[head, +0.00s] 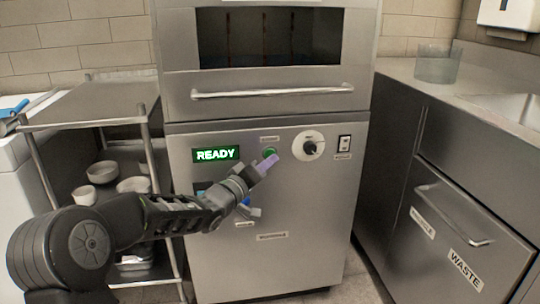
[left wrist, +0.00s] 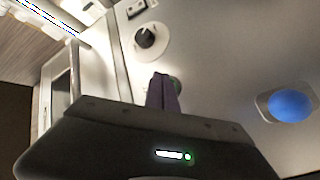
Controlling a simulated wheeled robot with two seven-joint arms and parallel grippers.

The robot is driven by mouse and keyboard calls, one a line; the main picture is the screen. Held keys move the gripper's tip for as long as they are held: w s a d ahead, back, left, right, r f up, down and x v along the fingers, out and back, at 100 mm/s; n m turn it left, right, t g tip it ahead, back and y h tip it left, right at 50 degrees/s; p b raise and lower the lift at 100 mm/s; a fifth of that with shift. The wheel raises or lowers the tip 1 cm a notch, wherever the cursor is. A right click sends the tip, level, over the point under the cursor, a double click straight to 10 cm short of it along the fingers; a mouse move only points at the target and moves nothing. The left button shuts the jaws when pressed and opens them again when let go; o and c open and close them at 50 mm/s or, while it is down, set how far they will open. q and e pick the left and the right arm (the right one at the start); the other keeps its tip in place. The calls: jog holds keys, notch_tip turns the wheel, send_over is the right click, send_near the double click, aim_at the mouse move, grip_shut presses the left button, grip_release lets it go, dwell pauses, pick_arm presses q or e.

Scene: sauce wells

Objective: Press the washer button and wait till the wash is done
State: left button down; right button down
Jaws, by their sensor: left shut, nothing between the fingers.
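The washer (head: 310,220) is a tall steel machine with a closed, barred door and a dark window in the head view. Its green display (head: 215,154) reads READY. A green button (head: 270,153) shows on the panel just beyond my left gripper (head: 267,163). My left gripper is shut and empty, its purple fingertips at or just in front of the green button; I cannot tell if they touch. My right gripper is not in view.
A dial (head: 309,146) and a rocker switch (head: 344,143) sit right of the button. A blue button (left wrist: 291,105) shows in the left wrist view. A counter with a WASTE drawer (head: 460,220) stands right.

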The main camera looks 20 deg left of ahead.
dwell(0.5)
pick_arm(q)
jog(key=shift+w+a+p, duration=0.25)
jog(key=shift+w+p, duration=0.15)
jog(key=shift+w+a+p, duration=0.2)
jog(key=shift+w+p, duration=0.1)
jog(key=shift+w, duration=0.05)
dwell(0.7)
jog(key=shift+s, duration=0.1)
jog(key=shift+s+d, duration=0.45)
jog(key=shift+s, duration=0.2)
jog(key=shift+s+d+b, duration=0.1)
jog(key=shift+b, duration=0.2)
jog(key=s, duration=0.1)
jog(key=s+d, duration=0.1)
jog(key=s+d+b, duration=0.1)
jog(key=s, duration=0.1)
jog(key=shift+d, duration=0.25)
dwell(0.8)
